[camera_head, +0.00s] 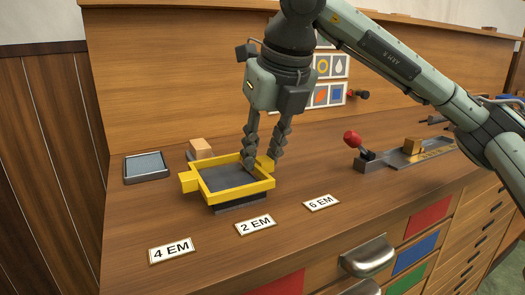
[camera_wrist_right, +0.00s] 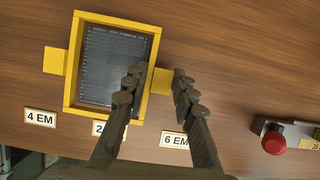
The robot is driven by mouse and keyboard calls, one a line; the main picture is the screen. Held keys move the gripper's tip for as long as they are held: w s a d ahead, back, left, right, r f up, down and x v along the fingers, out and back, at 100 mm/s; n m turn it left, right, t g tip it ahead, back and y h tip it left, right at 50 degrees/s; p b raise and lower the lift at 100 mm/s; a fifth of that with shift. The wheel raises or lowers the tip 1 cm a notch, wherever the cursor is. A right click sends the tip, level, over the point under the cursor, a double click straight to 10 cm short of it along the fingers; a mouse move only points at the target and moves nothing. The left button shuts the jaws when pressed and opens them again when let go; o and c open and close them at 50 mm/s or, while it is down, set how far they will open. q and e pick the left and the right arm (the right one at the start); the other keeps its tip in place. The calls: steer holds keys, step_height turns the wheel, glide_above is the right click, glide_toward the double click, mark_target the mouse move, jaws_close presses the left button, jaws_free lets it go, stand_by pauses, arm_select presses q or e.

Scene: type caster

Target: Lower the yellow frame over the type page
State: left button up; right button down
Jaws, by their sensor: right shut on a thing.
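The yellow frame (camera_head: 208,205) is a rectangular open frame with a tab on its left and right sides. It also shows in the wrist view (camera_wrist_right: 72,84). The dark grey type page (camera_wrist_right: 100,65) shows inside the frame's opening, with lines of type on its face. In the head view, a dark block (camera_head: 240,203) shows below the frame's front edge, so the frame sits higher than the bench there. Whether the frame touches what is beneath cannot be told. My right gripper (camera_head: 264,163) is shut on the frame's right tab (camera_wrist_right: 160,81). My left gripper is not in view.
Labels 4 EM (camera_head: 171,249), 2 EM (camera_head: 255,225) and 6 EM (camera_head: 321,203) lie along the bench front (camera_head: 130,225). A grey tray (camera_head: 147,167) and a wooden block (camera_head: 200,148) are behind left. A red-knobbed metal tool (camera_head: 365,150) stands right.

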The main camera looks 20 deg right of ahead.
steer(key=shift+f, duration=0.2)
steer(key=c, duration=1.1)
jaws_free()
steer(key=shift+c, duration=0.2)
steer(key=v, duration=1.2)
